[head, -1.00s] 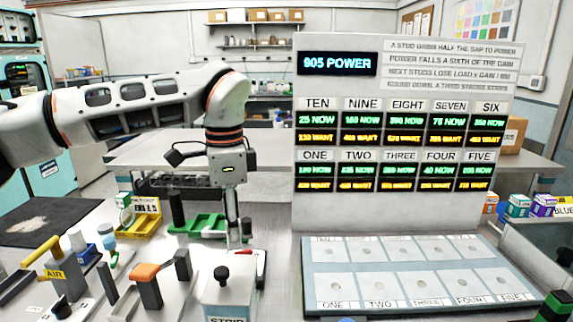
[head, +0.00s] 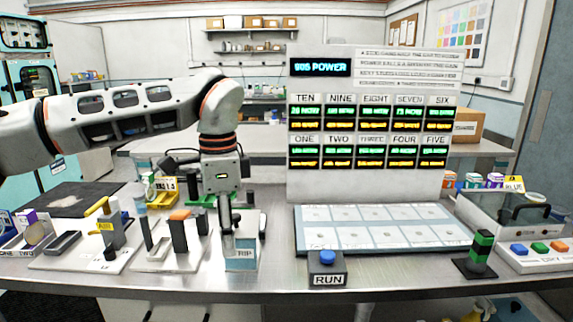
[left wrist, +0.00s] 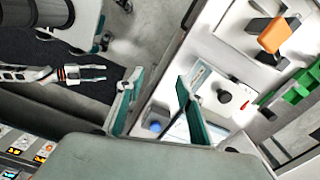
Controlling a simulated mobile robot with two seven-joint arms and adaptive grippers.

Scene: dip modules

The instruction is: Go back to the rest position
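My left arm reaches in from the left in the head view. Its gripper (head: 230,240) points down at the box labelled STRIP (head: 243,255) and partly hides it. In the left wrist view the two fingers of my left gripper (left wrist: 158,95) stand apart, with nothing seen held between them. The STRIP box with its black knob (left wrist: 224,97) lies just right of the fingers there. What looks like my right gripper (left wrist: 88,73) shows small at the left of the wrist view; its finger opening is unclear. It is out of the head view.
Lever blocks (head: 179,235) and a yellow-handled block (head: 107,230) stand left of the gripper. A RUN button box (head: 327,270) is at the front edge. The display panel (head: 370,185) stands behind a pale socket board (head: 450,240). A green-black post (head: 480,252) stands right.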

